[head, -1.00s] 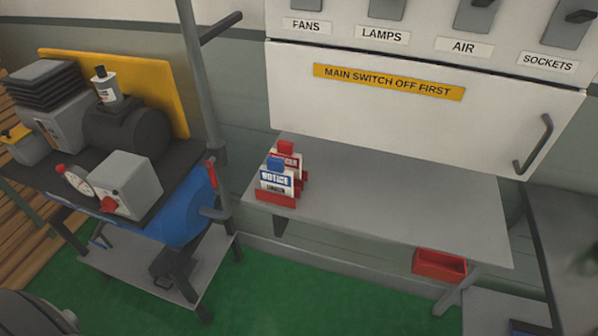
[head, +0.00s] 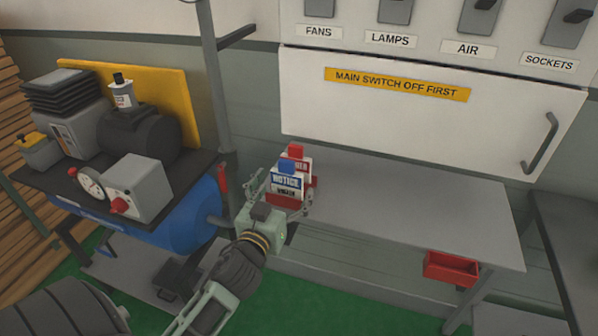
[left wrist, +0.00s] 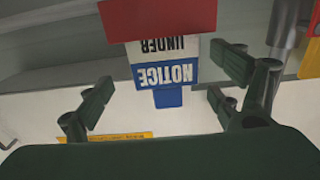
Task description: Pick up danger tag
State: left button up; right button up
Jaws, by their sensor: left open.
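The danger tag (head: 302,163), white with a red top and partly hidden red lettering, stands in a small red rack on the grey shelf. The notice tag (head: 287,181), white with a blue band and blue top, stands just in front and covers part of it. My left gripper (head: 281,197) is open and empty at the near side of the rack. In the left wrist view the notice tag (left wrist: 165,73) appears upside down between the spread fingers (left wrist: 165,88), with the red rack (left wrist: 160,18) above. The danger tag cannot be made out there. My right gripper is not in view.
The grey shelf (head: 420,200) is clear right of the rack. A red bin (head: 450,267) hangs at its front edge. A white switch panel (head: 400,105) rises behind. A grey post (head: 213,90) and a compressor with a blue tank (head: 175,215) stand left.

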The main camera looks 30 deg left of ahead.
aim_at(295, 152)
pick_arm(q)
jog(key=shift+w+r, duration=0.25)
jog(key=shift+w, duration=0.2)
jog(key=x, duration=0.2)
jog(key=p+x, duration=0.2)
jog(key=x, duration=0.1)
jog(key=shift+w+a+f, duration=0.15)
jog(key=shift+w+a, duration=0.1)
jog(key=shift+a, duration=0.2)
jog(key=shift+w+a+f, duration=0.15)
jog(key=shift+w, duration=0.4)
jog(key=shift+c, duration=0.5)
jog(key=c, duration=1.2)
